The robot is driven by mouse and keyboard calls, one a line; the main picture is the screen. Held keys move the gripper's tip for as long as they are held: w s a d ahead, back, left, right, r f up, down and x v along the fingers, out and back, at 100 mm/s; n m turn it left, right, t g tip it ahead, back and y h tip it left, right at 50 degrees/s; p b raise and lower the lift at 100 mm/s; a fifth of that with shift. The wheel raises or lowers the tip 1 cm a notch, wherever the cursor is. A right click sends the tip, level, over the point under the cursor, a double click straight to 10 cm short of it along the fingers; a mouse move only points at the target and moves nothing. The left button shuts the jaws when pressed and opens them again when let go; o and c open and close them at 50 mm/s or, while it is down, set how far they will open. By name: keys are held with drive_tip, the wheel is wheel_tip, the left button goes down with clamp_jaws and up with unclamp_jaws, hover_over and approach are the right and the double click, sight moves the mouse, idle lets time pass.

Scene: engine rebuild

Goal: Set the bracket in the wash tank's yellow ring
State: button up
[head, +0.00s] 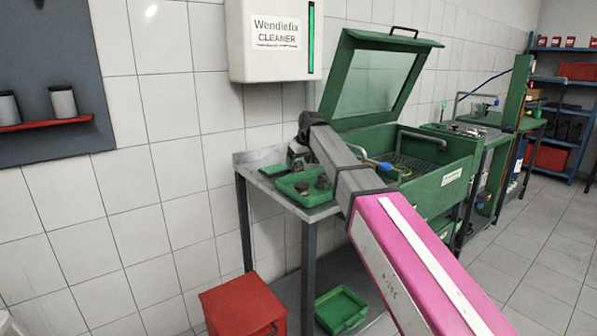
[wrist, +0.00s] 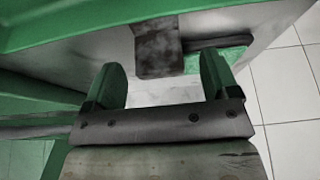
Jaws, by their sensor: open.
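My gripper (head: 298,160) is over the side table at the tank's left, close to a green tray (head: 292,190) with dark parts in it. In the wrist view my gripper (wrist: 161,78) has its two green fingers wide apart with nothing between them. A dark, grimy blocky part (wrist: 158,48), perhaps the bracket, lies just beyond the fingertips; its far end is cut off by green at the top. The green wash tank (head: 452,182) stands with its lid up. A small yellow patch (head: 406,172) shows inside it; I cannot tell whether it is the ring.
A blue-ended tool (head: 379,166) lies at the tank's near edge. The raised lid (head: 375,80) stands over the tank's back. A white cleaner box (head: 275,40) hangs on the wall.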

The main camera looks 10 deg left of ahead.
sight(299, 162)
drive_tip(key=x, duration=0.3)
drive_tip(key=shift+w+f, duration=0.1)
drive_tip(key=c, duration=1.2)
